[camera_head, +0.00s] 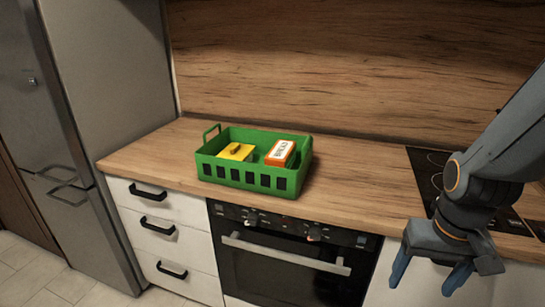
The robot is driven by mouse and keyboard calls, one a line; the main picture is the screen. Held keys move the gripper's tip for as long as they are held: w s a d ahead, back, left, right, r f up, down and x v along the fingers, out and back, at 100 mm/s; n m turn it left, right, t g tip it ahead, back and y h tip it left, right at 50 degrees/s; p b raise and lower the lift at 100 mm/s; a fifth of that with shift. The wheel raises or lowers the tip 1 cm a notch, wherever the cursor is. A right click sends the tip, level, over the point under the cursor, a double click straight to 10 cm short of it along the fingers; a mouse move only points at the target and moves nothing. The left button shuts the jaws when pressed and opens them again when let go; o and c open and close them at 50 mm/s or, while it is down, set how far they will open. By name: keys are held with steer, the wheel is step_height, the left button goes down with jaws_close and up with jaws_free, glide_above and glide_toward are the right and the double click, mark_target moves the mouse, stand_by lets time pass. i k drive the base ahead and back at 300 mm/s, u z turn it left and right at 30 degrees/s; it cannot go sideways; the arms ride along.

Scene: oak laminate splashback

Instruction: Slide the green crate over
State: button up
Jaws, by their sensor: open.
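The green crate (224,187) sits upright on the wooden counter, above the left part of the oven. It has slotted sides and a raised handle at its left end. Inside it lie a yellow item (236,152) with a dark top piece and an orange and white box marked BREAD (280,153). My gripper (428,279) is at the lower right, in front of the cabinet and below the counter's edge. Its blue fingers point down, apart and empty. It is well to the right of the crate and not touching it.
The wooden counter (355,178) is clear between the crate and the black hob (425,165) at right. A tall grey fridge (110,80) stands at the left. An oven (290,262) and white drawers (165,235) are below. A wooden splashback (340,65) rises behind.

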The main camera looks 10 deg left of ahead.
mark_target(257, 176)
steer(key=z, duration=2.6)
steer(key=k, duration=1.5)
steer(key=u, duration=1.95)
steer(key=i, duration=1)
steer(key=u, duration=0.05)
